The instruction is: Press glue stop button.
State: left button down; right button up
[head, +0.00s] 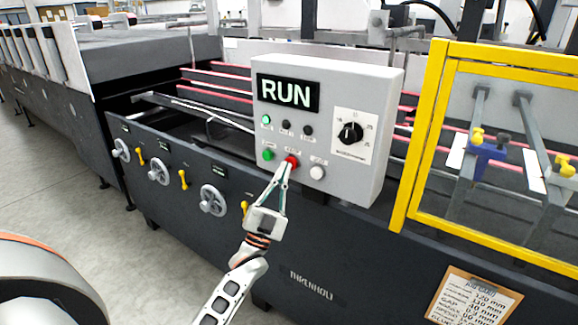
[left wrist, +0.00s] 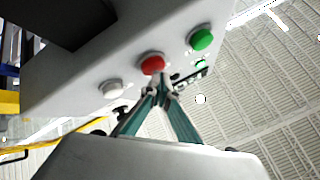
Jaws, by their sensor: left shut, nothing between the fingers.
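A grey control box (head: 385,120) stands on the machine, and its display (head: 287,94) reads RUN. Its lower row has a green button (head: 268,154), a red button (head: 292,160) and a white button (head: 317,172); the small labels are too blurred to read. My left gripper (head: 286,167) is shut and empty, its fingertips at the red button. In the left wrist view the red button (left wrist: 152,64) is just beyond the fingertips (left wrist: 160,88), between the white button (left wrist: 111,89) and the green button (left wrist: 201,39). I cannot tell whether the tips touch it.
A green indicator (head: 266,120) and two dark ones sit above the buttons, with a black rotary knob (head: 350,133) to the right. A yellow guard frame (head: 418,140) stands right of the box. Handwheels (head: 213,200) line the machine's front below left.

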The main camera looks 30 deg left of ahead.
pick_arm(q)
jog(key=shift+w, duration=0.2)
jog(key=shift+s, duration=0.1)
dwell(0.4)
jog(key=shift+s+a+p, duration=0.1)
jog(key=shift+s+p, duration=0.2)
jog(key=shift+s, duration=0.55)
jog(key=s+p, duration=0.1)
jog(key=s, duration=0.4)
jog(key=shift+a+p, duration=0.15)
jog(key=shift+p, duration=0.2)
dwell(0.6)
